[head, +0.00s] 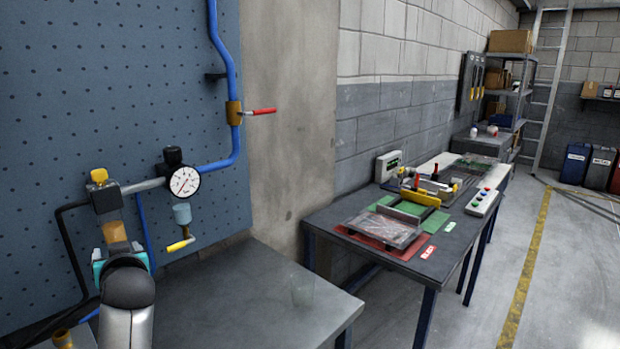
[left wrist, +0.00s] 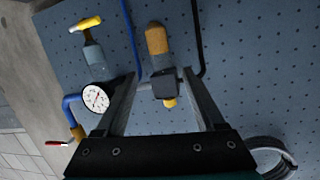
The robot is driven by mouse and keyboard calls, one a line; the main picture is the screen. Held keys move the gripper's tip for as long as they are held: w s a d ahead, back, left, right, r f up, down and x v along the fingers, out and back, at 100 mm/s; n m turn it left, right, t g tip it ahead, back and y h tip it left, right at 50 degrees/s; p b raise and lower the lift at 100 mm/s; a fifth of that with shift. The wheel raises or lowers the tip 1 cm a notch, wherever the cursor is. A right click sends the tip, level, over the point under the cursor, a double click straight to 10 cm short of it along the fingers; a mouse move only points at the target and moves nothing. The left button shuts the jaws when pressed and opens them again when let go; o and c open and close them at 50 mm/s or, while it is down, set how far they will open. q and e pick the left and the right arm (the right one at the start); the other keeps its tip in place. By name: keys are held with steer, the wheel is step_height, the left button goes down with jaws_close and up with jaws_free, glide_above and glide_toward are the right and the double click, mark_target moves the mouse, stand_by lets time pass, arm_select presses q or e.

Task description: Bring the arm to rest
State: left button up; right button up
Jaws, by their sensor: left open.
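My left arm comes in from the bottom left of the head view, with the left gripper (head: 112,254) in front of the air-line fittings on the blue pegboard. In the left wrist view the gripper (left wrist: 160,75) is open, its two fingers apart. Between the fingertips in that view is a dark filter unit with a yellow knob and an amber bowl (left wrist: 156,42); I cannot tell whether they touch it. In the head view the filter unit's amber bowl (head: 115,232) shows just above the gripper. My right gripper is not in view.
A gauge (head: 183,182), a yellow-handled valve (head: 180,244) and a red-handled valve (head: 262,112) sit close by on the piping. A second table (head: 400,256) holds trays and controls.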

arm_select(q)
steer(key=s+d+f+m+g+h, duration=0.25)
steer(key=s+d+f, duration=0.45)
steer(key=f, duration=0.4)
steer(key=s+d+f+m+g+h, duration=0.25)
steer(key=s+d+f, duration=0.2)
steer(key=s, duration=0.45)
steer(key=s+d+f+m+g+h, duration=0.1)
steer(key=s+d+f+m+h, duration=0.15)
steer(key=s+d, duration=0.5)
steer(key=s+d+f+m+g+h, duration=0.1)
steer(key=s+d+f+g+h, duration=0.2)
steer(key=s, duration=0.8)
step_height(320, 180, down, 28)
steer(key=s+b, duration=0.2)
steer(key=b, duration=0.3)
steer(key=s+a+f+g+b, duration=0.1)
steer(key=s+f+b, duration=0.3)
steer(key=s+f, duration=1.1)
steer(key=shift+s+a+f+g+y+b, duration=0.15)
steer(key=shift+a+f+g+y+b, duration=0.4)
steer(key=shift+f, duration=1.45)
steer(key=shift+a+m, duration=0.15)
steer(key=shift+m, duration=0.1)
